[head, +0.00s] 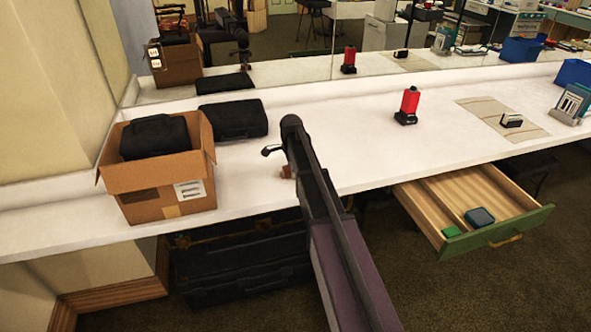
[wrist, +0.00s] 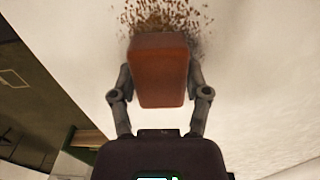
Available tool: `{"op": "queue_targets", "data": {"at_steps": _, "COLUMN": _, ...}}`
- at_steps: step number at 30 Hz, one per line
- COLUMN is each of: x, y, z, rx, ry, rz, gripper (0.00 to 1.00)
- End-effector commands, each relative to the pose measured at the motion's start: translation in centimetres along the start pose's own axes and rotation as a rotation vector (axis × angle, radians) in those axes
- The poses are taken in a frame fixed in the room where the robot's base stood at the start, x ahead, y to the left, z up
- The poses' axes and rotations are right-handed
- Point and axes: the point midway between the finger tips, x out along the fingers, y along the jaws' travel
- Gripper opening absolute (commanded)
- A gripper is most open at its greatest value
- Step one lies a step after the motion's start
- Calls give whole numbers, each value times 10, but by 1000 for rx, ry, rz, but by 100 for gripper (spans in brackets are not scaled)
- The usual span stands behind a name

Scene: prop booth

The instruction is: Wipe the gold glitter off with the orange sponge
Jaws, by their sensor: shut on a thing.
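In the wrist view my gripper (wrist: 160,92) is shut on the orange sponge (wrist: 160,68), with one finger at each side of it. Gold-brown glitter (wrist: 152,19) lies scattered on the white counter just beyond the sponge's far edge, and some may be hidden under it. I cannot tell whether the sponge touches the counter. In the head view my arm covers most of the gripper (head: 287,160) and the glitter. A small orange-brown bit of the sponge (head: 286,171) shows beside the arm, near the counter's front edge.
A cardboard box (head: 140,205) with a black bag stands on the counter (head: 355,150) at left, a black case (head: 233,118) behind it. A red bottle (head: 409,103) stands right of my arm. A green-fronted drawer (head: 500,232) hangs open below. A mirror runs along the back.

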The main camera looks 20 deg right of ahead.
Motion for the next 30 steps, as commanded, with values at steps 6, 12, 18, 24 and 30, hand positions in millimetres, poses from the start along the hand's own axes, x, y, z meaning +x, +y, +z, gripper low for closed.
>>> {"op": "queue_targets", "data": {"at_steps": 6, "x": 0, "y": 0, "z": 1, "rx": 0, "ry": 0, "rz": 0, "gripper": 23}}
{"op": "queue_targets", "data": {"at_steps": 12, "x": 0, "y": 0, "z": 1, "rx": 0, "ry": 1, "rz": 0, "gripper": 23}}
{"op": "queue_targets", "data": {"at_steps": 18, "x": 1, "y": 0, "z": 10, "rx": -2, "ry": 1, "rz": 0, "gripper": 23}}
{"op": "queue_targets", "data": {"at_steps": 24, "x": 2, "y": 1, "z": 22, "rx": -1, "ry": 0, "rz": 0, "gripper": 23}}
{"op": "queue_targets", "data": {"at_steps": 30, "x": 3, "y": 1, "z": 34, "rx": -2, "ry": -1, "rz": 0, "gripper": 23}}
